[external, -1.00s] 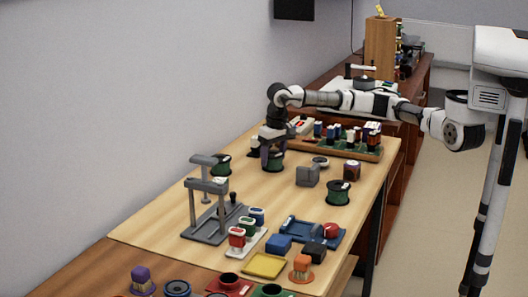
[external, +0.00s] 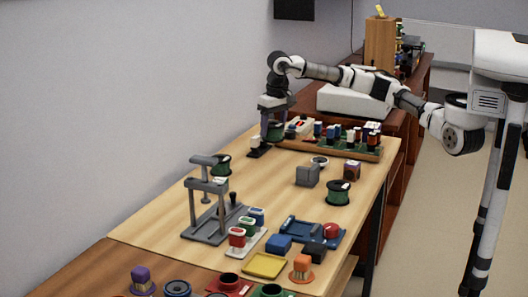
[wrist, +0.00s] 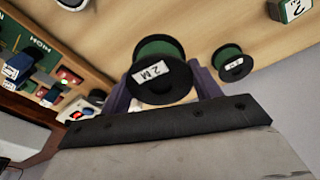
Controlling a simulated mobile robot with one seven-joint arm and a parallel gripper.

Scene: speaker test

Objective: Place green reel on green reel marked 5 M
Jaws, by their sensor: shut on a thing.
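My gripper (external: 271,137) is shut on a green reel (external: 276,130) and holds it raised above the far part of the light wooden table (external: 290,205). In the wrist view the held green reel (wrist: 158,72) has black flanges and a white label reading 2 M; it sits between the purple-grey fingers of my gripper (wrist: 163,88). A second green reel (wrist: 232,63) lies below to the right there, its label too small to read surely. In the external view one green reel (external: 221,165) stands near the grey press and another (external: 338,192) near the right edge.
A grey press stand (external: 209,205) rises on the table's left side. A wooden rack with several coloured blocks (external: 335,142) lies at the far end beside my gripper. The centre is mostly clear.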

